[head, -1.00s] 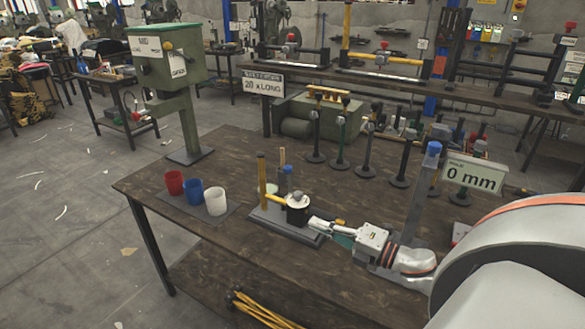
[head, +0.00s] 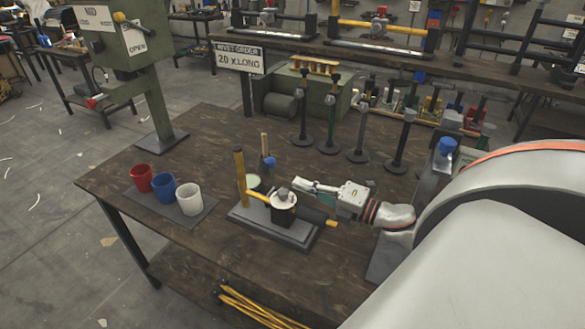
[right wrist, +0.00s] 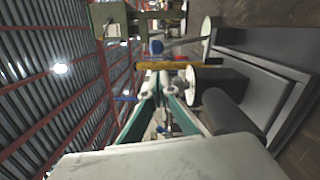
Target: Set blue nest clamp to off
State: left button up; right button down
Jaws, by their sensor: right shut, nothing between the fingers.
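A nest fixture on a grey base plate (head: 243,217) stands on the wooden table. It carries a black block (head: 284,214) with a pale round top, a yellow upright post (head: 240,176) and a yellow bar (head: 258,195) that meets the block. A blue knob (head: 269,162) sits behind the block; a blue knob also shows in the right wrist view (right wrist: 156,47). I cannot tell for sure which part is the blue nest clamp. My right gripper (head: 297,186) is shut and empty, just above and behind the block's right side; its fingertips (right wrist: 160,87) point toward the yellow bar. My left gripper is out of view.
Red (head: 141,178), blue (head: 163,188) and white (head: 189,199) cups stand on a dark mat to the left. A green press (head: 154,90) stands behind them. Several black-based posts line the back edge. A blue-topped column (head: 446,147) stands at the right, near my arm.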

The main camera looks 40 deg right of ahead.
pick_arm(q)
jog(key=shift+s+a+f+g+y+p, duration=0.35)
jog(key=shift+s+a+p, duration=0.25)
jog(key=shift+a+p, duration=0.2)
pick_arm(e)
jog(key=x, duration=0.9)
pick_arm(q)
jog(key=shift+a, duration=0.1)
pick_arm(e)
jog(key=shift+d, duration=0.2)
